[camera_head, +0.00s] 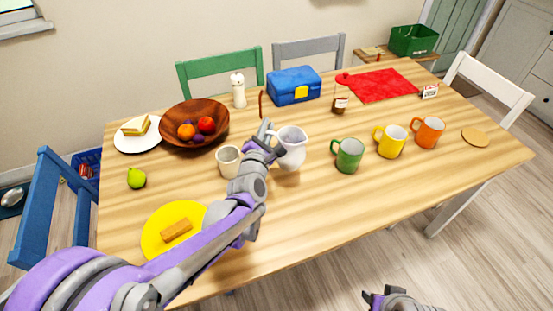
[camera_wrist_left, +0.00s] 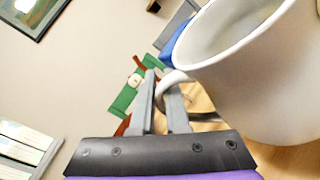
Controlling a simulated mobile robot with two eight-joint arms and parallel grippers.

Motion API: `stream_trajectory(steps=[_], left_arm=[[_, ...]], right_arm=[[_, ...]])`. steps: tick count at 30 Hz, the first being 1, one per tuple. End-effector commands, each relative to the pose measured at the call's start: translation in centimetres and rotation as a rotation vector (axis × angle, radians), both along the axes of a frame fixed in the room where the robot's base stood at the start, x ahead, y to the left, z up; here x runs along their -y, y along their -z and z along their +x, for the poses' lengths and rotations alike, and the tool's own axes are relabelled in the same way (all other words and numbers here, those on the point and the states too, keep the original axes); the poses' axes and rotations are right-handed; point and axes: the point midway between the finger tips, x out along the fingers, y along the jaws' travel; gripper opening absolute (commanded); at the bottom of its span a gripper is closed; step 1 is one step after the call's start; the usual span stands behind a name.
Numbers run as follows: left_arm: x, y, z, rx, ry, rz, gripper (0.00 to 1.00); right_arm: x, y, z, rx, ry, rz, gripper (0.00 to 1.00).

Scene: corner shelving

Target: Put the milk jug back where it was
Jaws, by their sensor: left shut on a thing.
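The white milk jug (camera_head: 291,150) is near the middle of the table, its handle on the left side. My left gripper (camera_head: 268,139) is shut on the handle. The left wrist view shows the jug (camera_wrist_left: 255,75) large and close, tilted in the picture, with its handle between my left fingers (camera_wrist_left: 165,103). The jug looks empty in the part of its inside that shows. I cannot tell whether its base touches the table. My right gripper (camera_head: 377,295) shows only partly at the bottom edge, off the table's front, away from the jug.
A beige cup (camera_head: 228,161) stands close left of the jug; green (camera_head: 347,155), yellow (camera_head: 390,141) and orange (camera_head: 427,132) mugs stand right. Bare wood lies in front of the jug.

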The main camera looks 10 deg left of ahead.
Motion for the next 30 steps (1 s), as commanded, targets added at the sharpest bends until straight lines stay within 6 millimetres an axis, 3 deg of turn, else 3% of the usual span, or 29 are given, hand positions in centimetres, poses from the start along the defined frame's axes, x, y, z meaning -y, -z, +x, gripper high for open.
stream_trajectory(steps=[3, 10, 16, 28, 29, 30], left_arm=[[0.0, 2.3, 0.0, 0.000, 0.000, -0.001, 0.00], [0.0, 4.0, 0.0, 0.001, -0.001, -0.002, 0.00], [0.0, 6.7, 0.0, 0.000, 0.000, -0.002, 0.00], [0.0, 7.3, 0.0, 0.001, -0.001, -0.001, 0.00], [0.0, 7.4, 0.0, 0.000, 0.000, 0.000, 0.14], [0.0, 7.3, 0.0, 0.000, 0.000, 0.000, 0.22]], right_arm=[[0.0, 0.9, 0.0, -0.003, 0.000, 0.000, 0.50], [0.0, 1.4, 0.0, -0.005, 0.000, 0.000, 0.50], [0.0, 2.4, 0.1, -0.008, 0.000, 0.000, 0.50], [0.0, 2.6, 0.1, -0.009, 0.000, 0.000, 0.50], [0.0, 2.6, 0.1, -0.009, 0.000, 0.000, 0.50], [0.0, 2.6, 0.1, -0.009, 0.000, 0.000, 0.50]])
